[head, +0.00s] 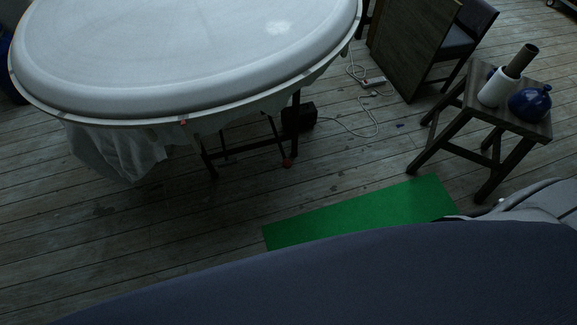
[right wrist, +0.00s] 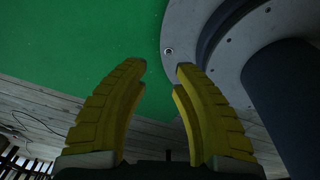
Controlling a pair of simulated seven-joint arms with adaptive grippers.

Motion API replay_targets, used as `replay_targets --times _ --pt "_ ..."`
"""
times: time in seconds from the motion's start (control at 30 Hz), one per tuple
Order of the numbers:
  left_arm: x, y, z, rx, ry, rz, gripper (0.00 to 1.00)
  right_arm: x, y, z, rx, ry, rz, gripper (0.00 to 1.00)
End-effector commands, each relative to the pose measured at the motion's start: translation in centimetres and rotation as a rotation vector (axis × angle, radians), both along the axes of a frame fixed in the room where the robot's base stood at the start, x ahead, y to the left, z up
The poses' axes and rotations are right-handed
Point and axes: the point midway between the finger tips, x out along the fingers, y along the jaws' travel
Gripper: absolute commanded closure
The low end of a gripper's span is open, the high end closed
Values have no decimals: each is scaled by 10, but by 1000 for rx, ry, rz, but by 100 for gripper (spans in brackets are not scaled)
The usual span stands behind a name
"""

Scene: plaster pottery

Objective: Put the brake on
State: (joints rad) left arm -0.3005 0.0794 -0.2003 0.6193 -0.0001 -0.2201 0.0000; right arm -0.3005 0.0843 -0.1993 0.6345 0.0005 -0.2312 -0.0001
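I cannot make out a brake in either view. A large round table (head: 190,50) with a pale, smooth, raised-rim top stands at the upper left of the head view. My left gripper is in neither view.
The green mat (head: 360,212) lies on the plank floor. A wooden stool (head: 480,108) at right holds a white cylinder (head: 494,90), a dark tube (head: 522,60) and a blue round pot (head: 530,102). A white power strip (head: 373,83) and cables lie behind. Floor at lower left is clear.

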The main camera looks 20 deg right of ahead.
Motion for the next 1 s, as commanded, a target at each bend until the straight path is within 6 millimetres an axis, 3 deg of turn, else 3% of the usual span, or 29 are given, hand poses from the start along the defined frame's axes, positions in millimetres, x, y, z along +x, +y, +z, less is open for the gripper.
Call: replay_targets --times 0.03,0.2,0.47,0.77,1.0 --pt "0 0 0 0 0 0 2 5 2 2 1 -7 4 80" --pt "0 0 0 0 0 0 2 37 8 15 -9 -36 41 100" --pt "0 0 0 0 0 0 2 106 14 61 -50 -105 121 100" --pt "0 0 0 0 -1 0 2 176 11 137 -127 -186 196 100" --pt "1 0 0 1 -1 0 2 218 3 215 -204 -252 238 100"
